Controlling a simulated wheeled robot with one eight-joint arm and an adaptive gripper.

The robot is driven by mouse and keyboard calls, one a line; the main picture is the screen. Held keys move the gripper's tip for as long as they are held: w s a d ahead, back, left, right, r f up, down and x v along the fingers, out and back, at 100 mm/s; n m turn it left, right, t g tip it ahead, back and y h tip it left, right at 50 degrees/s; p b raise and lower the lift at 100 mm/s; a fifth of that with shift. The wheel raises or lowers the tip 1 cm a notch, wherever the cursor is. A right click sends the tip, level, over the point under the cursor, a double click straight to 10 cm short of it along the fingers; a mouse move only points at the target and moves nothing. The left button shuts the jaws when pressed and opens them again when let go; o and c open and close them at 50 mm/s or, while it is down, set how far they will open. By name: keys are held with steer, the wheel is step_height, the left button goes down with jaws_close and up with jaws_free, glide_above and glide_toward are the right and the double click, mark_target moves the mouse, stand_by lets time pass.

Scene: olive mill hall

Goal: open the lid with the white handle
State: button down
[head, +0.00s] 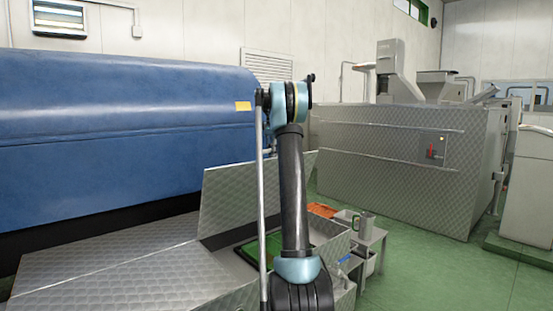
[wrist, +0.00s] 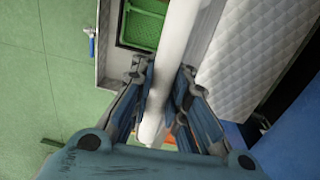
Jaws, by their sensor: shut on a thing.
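The quilted metal lid (head: 235,188) stands tilted up beside the opening of a low metal housing in the head view. It also shows at the right in the wrist view (wrist: 245,55). A green crate (wrist: 143,25) sits in the opening under it. The white handle (wrist: 177,35) is a long bar running through the middle of the wrist view. My gripper (wrist: 162,82) is shut on this bar, with a finger on each side. In the head view my arm hides the gripper and part of the lid and opening.
A large blue machine cover (head: 120,130) fills the left. A small metal bench (head: 368,240) with a metal jug (head: 366,224) stands right of the housing. A blue-handled tap (wrist: 92,35) projects from the housing. Green floor (head: 440,275) is clear at the right.

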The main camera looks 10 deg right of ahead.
steer(key=shift+s+d+r, duration=0.15)
steer(key=shift+s+r, duration=0.15)
steer(key=shift+r, duration=0.2)
steer(key=c, duration=1.8)
jaws_free()
steer(key=shift+s+r, duration=0.1)
steer(key=shift+o, duration=1.3)
steer(key=shift+s+d+r, duration=0.1)
steer(key=shift+s+r, duration=0.05)
step_height(320, 180, up, 12)
steer(key=w, duration=0.1)
steer(key=shift+a+f, duration=0.2)
steer(key=shift+a, duration=0.05)
steer(key=shift+c, duration=0.2)
